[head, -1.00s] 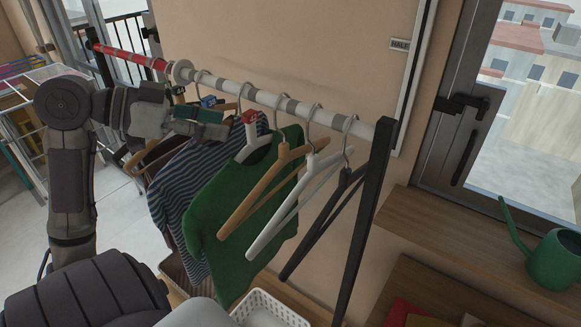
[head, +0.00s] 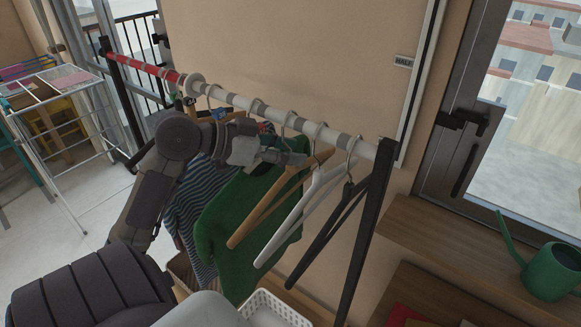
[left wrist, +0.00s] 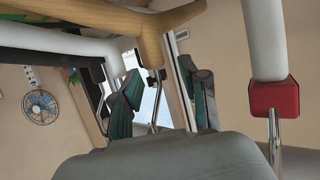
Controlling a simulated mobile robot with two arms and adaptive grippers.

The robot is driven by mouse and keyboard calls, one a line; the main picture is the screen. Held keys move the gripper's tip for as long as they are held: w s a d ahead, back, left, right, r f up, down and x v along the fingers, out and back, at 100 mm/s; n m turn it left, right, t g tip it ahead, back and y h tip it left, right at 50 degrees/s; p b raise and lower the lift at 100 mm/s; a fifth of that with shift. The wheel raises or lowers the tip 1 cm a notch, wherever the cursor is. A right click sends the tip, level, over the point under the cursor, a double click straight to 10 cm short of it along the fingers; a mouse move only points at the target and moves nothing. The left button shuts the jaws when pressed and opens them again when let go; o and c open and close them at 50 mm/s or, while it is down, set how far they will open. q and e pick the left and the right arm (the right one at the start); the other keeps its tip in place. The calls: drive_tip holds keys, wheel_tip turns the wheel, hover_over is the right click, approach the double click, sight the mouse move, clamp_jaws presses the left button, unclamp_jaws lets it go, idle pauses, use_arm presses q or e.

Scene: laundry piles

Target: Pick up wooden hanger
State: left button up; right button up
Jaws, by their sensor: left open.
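The wooden hanger (head: 258,212) hangs empty on the rod (head: 240,101), between the green shirt (head: 225,225) and a white hanger (head: 287,223). My left gripper (head: 303,159) is at the top of the wooden hanger, just below the rod. In the left wrist view the wooden hanger (left wrist: 152,48) crosses the top. Its metal hook shows between the two teal-padded fingers of my left gripper (left wrist: 162,95), which stand apart. Whether a finger touches the hanger cannot be told. My right gripper is not in view.
A black hanger (head: 321,237) hangs beyond the white one, near the rack's black post (head: 366,235). A striped shirt (head: 190,205) hangs left of the green one. In the left wrist view a white hanger with a red piece (left wrist: 273,97) is close by on the right.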

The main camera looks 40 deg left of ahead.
use_arm(q)
drive_tip(key=shift+w+d+f, duration=0.1)
drive_tip(key=shift+w+f, duration=0.1)
drive_tip(key=shift+w, duration=0.15)
drive_tip(key=shift+s, duration=0.15)
drive_tip(key=c, duration=0.4)
clamp_jaws()
